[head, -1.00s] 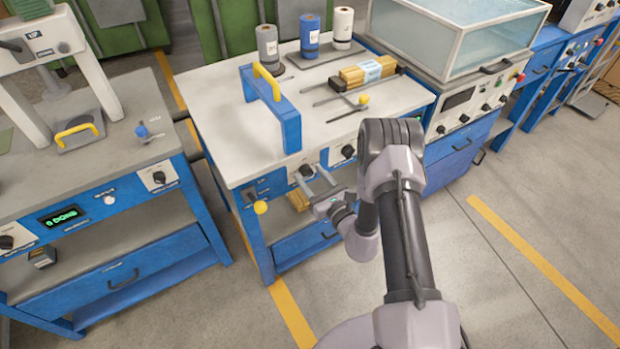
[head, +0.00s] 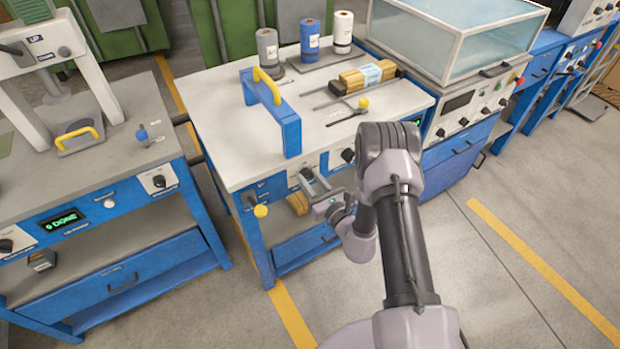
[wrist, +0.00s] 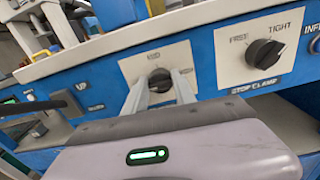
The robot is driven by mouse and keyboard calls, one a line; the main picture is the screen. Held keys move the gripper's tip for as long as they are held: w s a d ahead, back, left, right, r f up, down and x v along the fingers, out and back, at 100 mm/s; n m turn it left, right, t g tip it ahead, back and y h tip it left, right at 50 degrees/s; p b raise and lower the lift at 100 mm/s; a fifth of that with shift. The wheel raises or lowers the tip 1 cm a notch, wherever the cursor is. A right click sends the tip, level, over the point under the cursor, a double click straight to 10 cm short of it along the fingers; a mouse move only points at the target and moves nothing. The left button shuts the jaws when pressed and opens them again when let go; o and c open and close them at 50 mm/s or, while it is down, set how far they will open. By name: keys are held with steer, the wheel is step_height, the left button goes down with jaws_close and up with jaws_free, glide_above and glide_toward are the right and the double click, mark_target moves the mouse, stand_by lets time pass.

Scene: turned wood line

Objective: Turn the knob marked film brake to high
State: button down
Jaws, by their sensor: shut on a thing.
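A black knob (wrist: 160,78) sits on a white plate on the blue front panel of the middle bench. It also shows in the head view (head: 306,172). My gripper (wrist: 159,88) is at this knob, its two grey fingers shut on it from either side. In the head view my gripper (head: 313,183) reaches the bench front from the lower right. The fingers and gripper body hide part of the plate and any label under it, and the small print above the knob is too blurred to read, so I cannot confirm the film brake name or the exact setting.
Right of it is another black knob (wrist: 265,53) marked "TIGHT" on one side, labelled stop clamp. A yellow-ended lever (head: 260,211) sticks out at the bench's left corner. A blue frame with a yellow handle (head: 268,87) stands on the worktop. Floor in front is clear.

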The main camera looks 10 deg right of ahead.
steer(key=m+p, duration=0.1)
steer(key=m, duration=0.2)
steer(key=shift+m, duration=0.4)
steer(key=m+p, duration=0.1)
steer(key=m, duration=0.3)
steer(key=shift+d+m, duration=0.1)
steer(key=shift+m, duration=0.2)
steer(key=m, duration=0.4)
steer(key=shift+f+m+p, duration=0.15)
steer(key=shift+m+p, duration=0.15)
steer(key=shift+p, duration=0.1)
steer(key=m, duration=0.4)
steer(key=shift+f, duration=0.1)
steer(key=m+p, duration=0.1)
steer(key=m, duration=1.7)
steer(key=shift+f, duration=0.2)
steer(key=shift+m, duration=0.3)
